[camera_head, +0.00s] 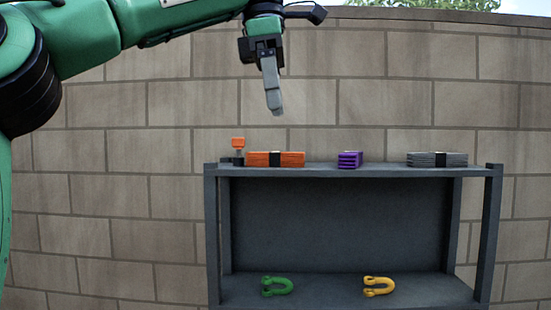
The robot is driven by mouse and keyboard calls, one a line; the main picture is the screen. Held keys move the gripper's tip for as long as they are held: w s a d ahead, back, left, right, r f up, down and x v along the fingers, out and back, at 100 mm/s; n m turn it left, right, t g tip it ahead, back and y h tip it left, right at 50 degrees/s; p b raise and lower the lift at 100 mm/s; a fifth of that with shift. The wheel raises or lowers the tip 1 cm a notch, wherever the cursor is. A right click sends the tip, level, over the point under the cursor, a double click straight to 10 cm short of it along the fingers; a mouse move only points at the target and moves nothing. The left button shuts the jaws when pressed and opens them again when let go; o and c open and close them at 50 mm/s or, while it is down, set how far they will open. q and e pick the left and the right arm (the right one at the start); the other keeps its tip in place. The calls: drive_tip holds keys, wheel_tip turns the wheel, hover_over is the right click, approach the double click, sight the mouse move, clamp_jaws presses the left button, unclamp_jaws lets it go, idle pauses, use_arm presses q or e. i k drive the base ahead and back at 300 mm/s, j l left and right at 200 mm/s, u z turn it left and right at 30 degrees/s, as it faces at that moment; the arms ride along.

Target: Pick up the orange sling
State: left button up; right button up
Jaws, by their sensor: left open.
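The orange sling (262,159) is a folded flat bundle with a black band around its middle. It lies on the top shelf of the grey rack, toward the left end. My left gripper (273,108) is open and empty, pointing down above the orange sling with a clear gap between them. Its fingers line up in this view, so the opening between them is hidden. My right gripper is out of the picture.
Green (277,286) and yellow (379,286) shackles lie on the lower shelf. A block wall (330,120) is behind.

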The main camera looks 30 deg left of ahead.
sight(274, 158)
drive_tip(key=i+j, duration=0.6)
drive_tip(key=i, duration=0.15)
drive_tip(key=i+j, duration=0.6)
drive_tip(key=i, duration=0.2)
